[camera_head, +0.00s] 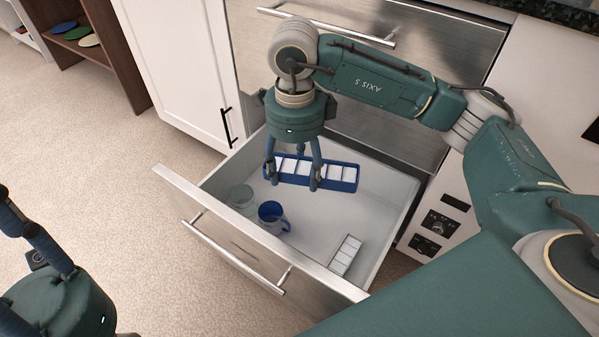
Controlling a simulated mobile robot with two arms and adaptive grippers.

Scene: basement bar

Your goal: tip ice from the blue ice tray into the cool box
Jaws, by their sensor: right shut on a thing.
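The blue ice tray (343,185) is a long blue tray with a row of white cubes or compartments. My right gripper (293,178) points down and is shut on it towards its left end. The tray looks roughly level over the back part of an open white drawer (318,222); I cannot tell its height above the drawer floor. My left gripper (38,243) is at the lower left, away from the drawer and partly cut off by the frame; its opening is unclear. I see no cool box that I can make out.
The drawer front (243,240) juts out over the carpet (135,215). A white cabinet door (180,65) is at left.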

